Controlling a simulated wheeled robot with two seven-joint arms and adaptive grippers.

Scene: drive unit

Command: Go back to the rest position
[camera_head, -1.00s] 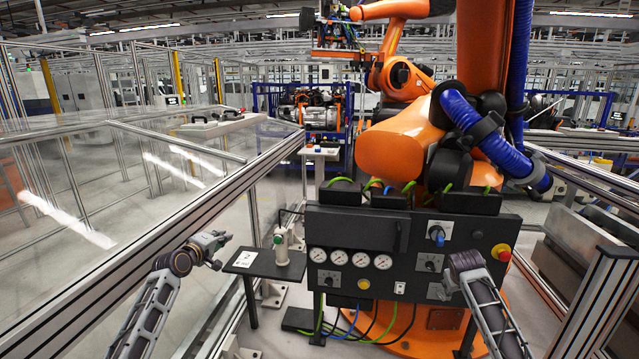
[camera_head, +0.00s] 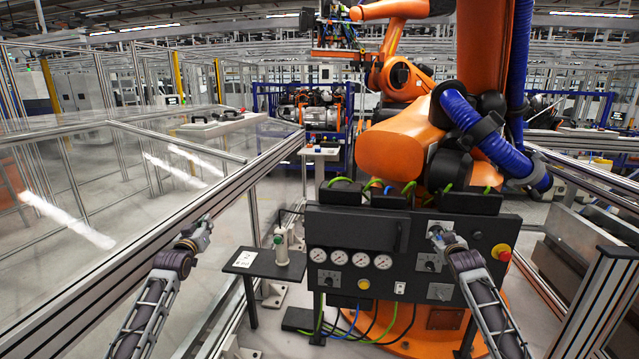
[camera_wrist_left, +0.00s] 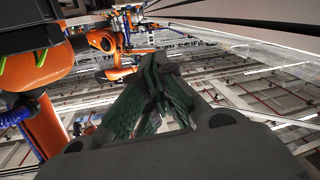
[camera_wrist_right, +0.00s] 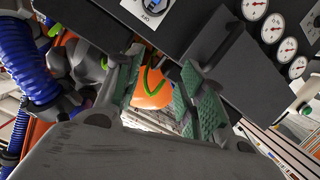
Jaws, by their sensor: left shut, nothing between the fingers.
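My left gripper (camera_head: 206,226) is in front of the glass fence's rail, left of the small side table. In the left wrist view its green-padded fingers (camera_wrist_left: 152,88) meet at the tips; it is shut and empty. My right gripper (camera_head: 437,234) is in front of the right part of the black control panel (camera_head: 345,228), near a switch. In the right wrist view its green-padded fingers (camera_wrist_right: 157,85) stand well apart with nothing between them. I cannot tell from the head view whether it touches the panel.
A small dark side table (camera_head: 262,268) holds a white and green bottle-like object (camera_head: 281,246). A red emergency button (camera_head: 501,252) sits at the panel's right edge. A large orange robot arm (camera_head: 405,140) stands behind the panel. A metal rail (camera_head: 150,247) runs along the left.

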